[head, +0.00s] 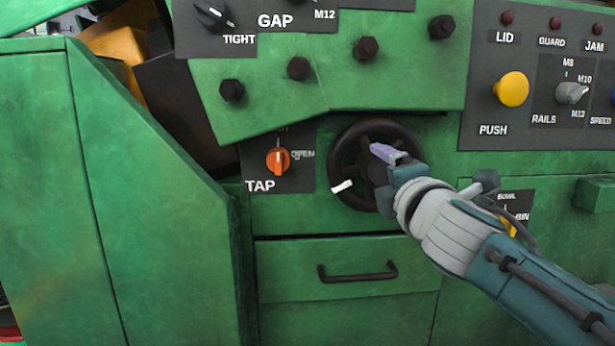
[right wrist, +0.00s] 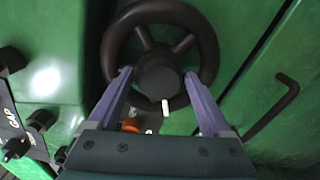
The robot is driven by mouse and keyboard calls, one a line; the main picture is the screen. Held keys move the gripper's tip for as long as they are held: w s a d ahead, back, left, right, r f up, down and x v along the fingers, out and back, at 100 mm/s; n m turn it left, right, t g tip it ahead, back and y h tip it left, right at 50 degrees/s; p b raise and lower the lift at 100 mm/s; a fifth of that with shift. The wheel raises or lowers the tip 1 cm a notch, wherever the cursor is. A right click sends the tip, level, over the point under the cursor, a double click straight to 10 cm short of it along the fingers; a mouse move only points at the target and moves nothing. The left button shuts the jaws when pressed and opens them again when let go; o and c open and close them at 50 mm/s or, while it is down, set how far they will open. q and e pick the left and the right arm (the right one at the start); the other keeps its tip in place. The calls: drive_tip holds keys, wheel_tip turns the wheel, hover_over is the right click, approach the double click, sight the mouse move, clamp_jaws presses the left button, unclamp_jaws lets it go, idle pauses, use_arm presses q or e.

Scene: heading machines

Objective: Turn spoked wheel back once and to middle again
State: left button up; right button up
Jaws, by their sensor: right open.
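The dark spoked wheel (head: 340,150) is mounted on the green machine front, right of the TAP knob. A white mark (head: 342,187) shows at its lower left in the head view. My right gripper (head: 384,152) is in front of the wheel and hides part of its hub and right side. In the right wrist view the wheel (right wrist: 210,52) is straight ahead. The two purple fingers of the right gripper (right wrist: 158,77) are apart, one on each side of the hub, with nothing between them that I can see gripped. I cannot tell whether they touch the wheel. My left gripper is not in view.
The orange TAP knob (head: 278,160) is close to the wheel's left. A drawer handle (head: 358,272) sticks out below. Dark bolts (head: 366,48) project above. A yellow PUSH button (head: 511,89) and the RAILS knob (head: 571,93) are at upper right.

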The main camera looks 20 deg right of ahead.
drive_tip(key=p+v, duration=0.2)
drive_tip(key=v, duration=0.7)
drive_tip(key=shift+s, duration=0.25)
